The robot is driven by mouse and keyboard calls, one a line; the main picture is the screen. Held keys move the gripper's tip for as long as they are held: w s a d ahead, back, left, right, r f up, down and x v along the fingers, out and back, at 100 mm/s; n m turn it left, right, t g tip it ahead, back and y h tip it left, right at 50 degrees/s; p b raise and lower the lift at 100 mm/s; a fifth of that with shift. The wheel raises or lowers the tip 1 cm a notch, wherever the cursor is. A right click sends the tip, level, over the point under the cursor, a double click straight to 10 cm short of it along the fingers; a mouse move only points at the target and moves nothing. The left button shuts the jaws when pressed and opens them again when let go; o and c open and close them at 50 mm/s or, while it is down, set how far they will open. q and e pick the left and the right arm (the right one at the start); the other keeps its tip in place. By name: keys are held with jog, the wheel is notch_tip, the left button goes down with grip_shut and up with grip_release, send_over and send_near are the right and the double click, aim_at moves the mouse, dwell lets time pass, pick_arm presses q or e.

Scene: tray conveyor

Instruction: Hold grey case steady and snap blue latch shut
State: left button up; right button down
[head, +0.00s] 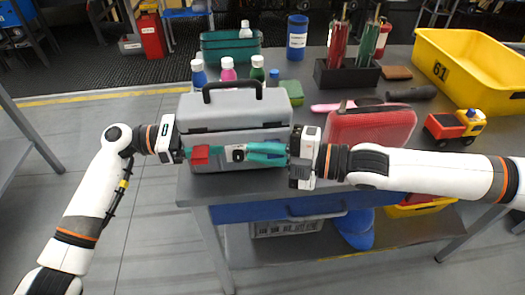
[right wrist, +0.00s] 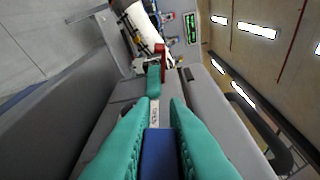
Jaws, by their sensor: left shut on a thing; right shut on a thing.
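The grey case (head: 240,112) stands on the table with its black handle up, its front towards me. My left gripper (head: 222,154) is at the left of the case front, shut on a red latch (head: 200,155); the red latch also shows in the right wrist view (right wrist: 160,50). My right gripper (head: 247,152) comes from the right along the case front. In the right wrist view its teal fingers (right wrist: 160,105) are shut on the blue latch (right wrist: 158,150). The fingers hide the blue latch in the head view. I cannot tell whether it is fully closed.
A red case (head: 371,126) stands right of the grey case, close to my right arm. Several bottles (head: 228,72) and a green bin (head: 230,45) are behind it. A yellow crate (head: 475,70) and a toy truck (head: 455,125) are at the right. Floor is free at the left.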

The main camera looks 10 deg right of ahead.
jog(key=shift+w+r+m+g+h, duration=0.1)
jog(key=shift+r+m+g+h, duration=0.1)
jog(key=shift+m, duration=0.4)
jog(key=shift+r+m+g+h, duration=0.15)
jog(key=shift+m+g+h, duration=0.05)
jog(key=shift+m, duration=0.4)
jog(key=c, duration=1.4)
grip_release()
jog(key=shift+c, duration=0.2)
jog(key=v, duration=1.2)
